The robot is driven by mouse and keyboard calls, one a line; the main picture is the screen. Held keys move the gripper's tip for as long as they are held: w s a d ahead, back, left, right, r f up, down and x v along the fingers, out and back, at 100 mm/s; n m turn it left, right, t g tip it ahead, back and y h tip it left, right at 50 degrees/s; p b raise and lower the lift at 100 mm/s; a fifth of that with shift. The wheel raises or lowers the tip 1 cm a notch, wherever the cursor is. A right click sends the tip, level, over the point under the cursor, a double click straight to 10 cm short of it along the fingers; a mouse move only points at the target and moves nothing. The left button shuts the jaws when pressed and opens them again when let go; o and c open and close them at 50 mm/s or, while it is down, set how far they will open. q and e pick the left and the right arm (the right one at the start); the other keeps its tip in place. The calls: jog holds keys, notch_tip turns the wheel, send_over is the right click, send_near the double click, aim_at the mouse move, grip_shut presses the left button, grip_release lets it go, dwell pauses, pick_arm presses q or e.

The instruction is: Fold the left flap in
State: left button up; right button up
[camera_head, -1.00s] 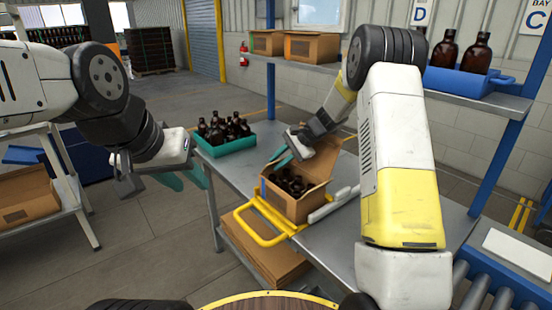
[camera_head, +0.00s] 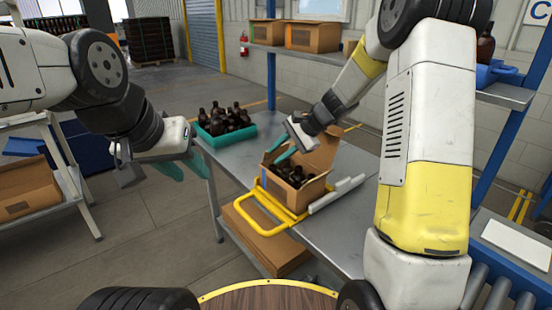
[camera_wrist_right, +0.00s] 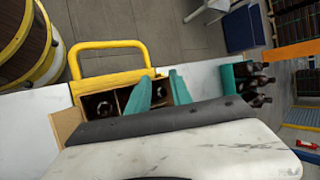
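The open cardboard box (camera_head: 286,196) stands on the grey table with dark amber bottles (camera_head: 297,176) in it. A large flap (camera_head: 324,152) stands up at its back right. My right gripper (camera_head: 285,154) is over the box's far-left side; its hand partly hides the flaps there, so I cannot tell the left flap's angle or contact. In the right wrist view its teal fingers (camera_wrist_right: 160,90) are apart, with bottles in divided cells (camera_wrist_right: 100,104) beside them; my wrist hides much of the box. My left gripper (camera_head: 183,168) is open and empty, left of the table.
A yellow-handled frame (camera_head: 262,206) surrounds the box's near-left side, with a pale bar (camera_head: 336,194) at its right. A teal crate of bottles (camera_head: 226,136) stands behind left on the table (camera_head: 345,235). A shelf with cartons (camera_head: 312,37) is behind. The table's front right is clear.

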jog(key=s, duration=0.7)
jog(key=shift+s+a+r, duration=0.2)
jog(key=shift+s+r, duration=0.15)
